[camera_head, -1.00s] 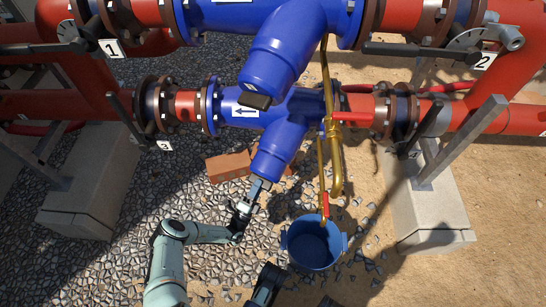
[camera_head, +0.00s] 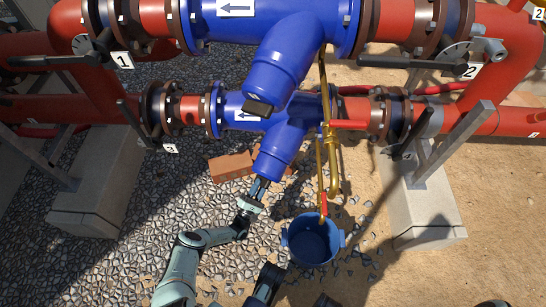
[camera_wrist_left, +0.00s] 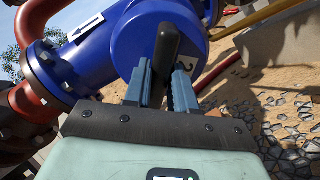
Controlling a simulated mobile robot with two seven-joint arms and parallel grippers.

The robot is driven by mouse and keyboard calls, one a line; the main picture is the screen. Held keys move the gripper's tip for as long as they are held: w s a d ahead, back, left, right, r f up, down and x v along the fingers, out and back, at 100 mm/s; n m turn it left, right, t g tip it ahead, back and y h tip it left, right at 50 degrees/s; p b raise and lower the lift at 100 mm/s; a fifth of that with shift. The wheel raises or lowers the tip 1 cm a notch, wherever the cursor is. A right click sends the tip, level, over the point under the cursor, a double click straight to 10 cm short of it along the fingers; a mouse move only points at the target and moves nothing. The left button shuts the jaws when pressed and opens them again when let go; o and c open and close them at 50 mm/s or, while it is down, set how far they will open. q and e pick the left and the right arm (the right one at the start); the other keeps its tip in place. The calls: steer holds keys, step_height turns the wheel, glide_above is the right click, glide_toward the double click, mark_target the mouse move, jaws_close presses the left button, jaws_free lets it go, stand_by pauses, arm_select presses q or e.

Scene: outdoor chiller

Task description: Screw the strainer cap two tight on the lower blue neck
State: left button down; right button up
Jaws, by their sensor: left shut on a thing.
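The lower blue neck (camera_head: 285,140) slants down from the lower blue strainer body. A round blue cap (camera_wrist_left: 142,48) closes its end and fills the top of the left wrist view; part of a figure two shows on it beside my finger. A black bar handle (camera_wrist_left: 167,42) stands out from the cap. My left gripper (camera_head: 261,186) is at the neck's lower end. In the left wrist view my left gripper (camera_wrist_left: 163,85) has its two blue-grey fingers on either side of the black handle, shut on it. The thread is hidden. My right gripper cannot be made out.
A blue bucket (camera_head: 312,241) stands right of my left gripper, under a brass drain pipe (camera_head: 332,165) with a red lever. Bricks (camera_head: 231,166) lie left of the neck. The upper strainer (camera_head: 272,70) overhangs. Gravel to the left is open.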

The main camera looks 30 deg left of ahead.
arm_select(q)
steer(key=m, duration=0.3)
steer(key=shift+w+r, duration=0.1)
steer(key=shift+r, duration=0.1)
steer(key=m+p, duration=0.1)
steer(key=m, duration=0.2)
steer(key=shift+a+m, duration=0.1)
steer(key=shift+m, duration=0.2)
steer(key=c, duration=0.8)
jaws_free()
steer(key=shift+f, duration=0.1)
steer(key=shift+c, duration=0.2)
steer(key=shift+o, duration=0.3)
steer(key=shift+f, duration=0.1)
steer(key=v, duration=0.5)
steer(key=w+m+b, duration=0.1)
steer(key=m+b, duration=0.1)
steer(key=m, duration=1)
steer(key=w+r+m+b, duration=0.1)
steer(key=w+m+b, duration=0.1)
steer(key=m, duration=1)
steer(key=w+r+m+b, duration=0.1)
steer(key=m+b, duration=0.2)
steer(key=m, duration=0.9)
steer(key=shift+w, duration=0.3)
jaws_close()
